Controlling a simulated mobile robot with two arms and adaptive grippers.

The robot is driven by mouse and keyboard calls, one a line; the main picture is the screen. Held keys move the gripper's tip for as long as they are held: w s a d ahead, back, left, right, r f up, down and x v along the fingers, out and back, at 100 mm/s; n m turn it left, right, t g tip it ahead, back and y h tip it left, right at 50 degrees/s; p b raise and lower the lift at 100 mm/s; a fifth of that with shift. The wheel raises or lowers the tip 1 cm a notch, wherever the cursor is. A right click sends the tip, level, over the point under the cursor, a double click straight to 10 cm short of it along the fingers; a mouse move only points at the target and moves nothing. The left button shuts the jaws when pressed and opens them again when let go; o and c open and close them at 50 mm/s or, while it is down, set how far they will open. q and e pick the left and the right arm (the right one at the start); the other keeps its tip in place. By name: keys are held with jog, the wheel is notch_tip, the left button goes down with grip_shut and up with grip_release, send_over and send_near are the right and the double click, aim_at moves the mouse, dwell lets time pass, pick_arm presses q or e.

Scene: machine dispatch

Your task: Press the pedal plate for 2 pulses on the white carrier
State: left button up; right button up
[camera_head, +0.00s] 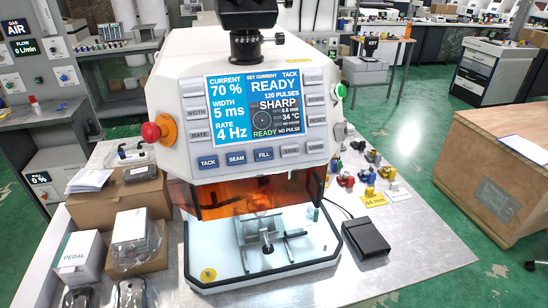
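The black pedal plate (366,238) lies on the grey bench to the right of the white machine (180,100), with a cable running to it. Nothing touches it. The machine's screen (267,112) reads READY, SHARP and READY NO PULSE, with 70 %, 5 ms and 4 Hz. Under an orange shield, a metal fixture (262,234) stands on the machine's white base (215,258). I cannot tell which part is the white carrier. Neither of my grippers can be made out.
A red knob (151,132) sticks out at the machine's left. Open cardboard boxes and a white PEDAL box (80,257) crowd the bench's left. The bench's front right is clear.

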dwell(0.3)
grip_shut()
dwell(1.4)
